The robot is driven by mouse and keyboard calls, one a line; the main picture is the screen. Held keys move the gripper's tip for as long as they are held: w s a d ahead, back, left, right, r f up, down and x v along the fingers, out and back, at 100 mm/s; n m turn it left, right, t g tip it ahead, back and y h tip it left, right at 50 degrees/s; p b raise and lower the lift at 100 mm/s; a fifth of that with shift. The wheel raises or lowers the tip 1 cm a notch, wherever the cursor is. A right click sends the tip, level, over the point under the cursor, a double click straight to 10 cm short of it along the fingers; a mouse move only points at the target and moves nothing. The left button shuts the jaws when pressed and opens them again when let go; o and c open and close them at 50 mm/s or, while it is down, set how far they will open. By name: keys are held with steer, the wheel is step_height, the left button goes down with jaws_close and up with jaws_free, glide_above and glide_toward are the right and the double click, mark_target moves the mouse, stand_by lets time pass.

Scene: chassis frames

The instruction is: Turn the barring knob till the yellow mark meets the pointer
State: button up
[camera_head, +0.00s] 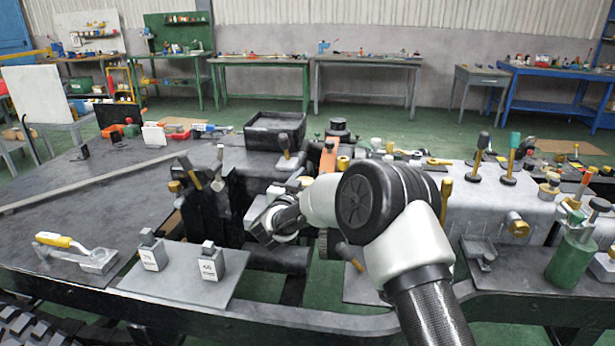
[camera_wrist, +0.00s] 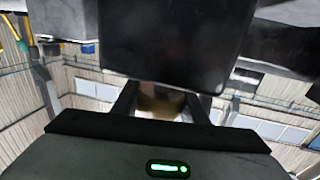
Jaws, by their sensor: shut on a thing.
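My gripper (camera_wrist: 160,108) shows in the wrist view with its two dark fingers closed on either side of a brownish-yellow, blurred thing (camera_wrist: 160,101), which seems to be the barring knob. A large dark block in front of the fingers hides most of it. In the head view my arm reaches left from the lower right, with its end low over the middle of the chassis frame. My wrist and arm cover the knob there. I cannot make out the yellow mark or the pointer in either view.
Two grey blocks with labels (camera_head: 151,252) (camera_head: 209,262) stand on a plate at front left. A yellow-handled tool (camera_head: 62,241) lies further left. A black open tray (camera_head: 274,126) sits behind.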

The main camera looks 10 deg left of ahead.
steer(key=shift+d+m+h, duration=0.1)
steer(key=shift+m+h, duration=0.3)
steer(key=shift+h, duration=0.2)
steer(key=o, duration=1)
steer(key=shift+o, duration=0.2)
steer(key=s+a+p, duration=0.2)
steer(key=s+a, duration=0.1)
steer(key=s, duration=1.4)
steer(key=shift+a, duration=0.15)
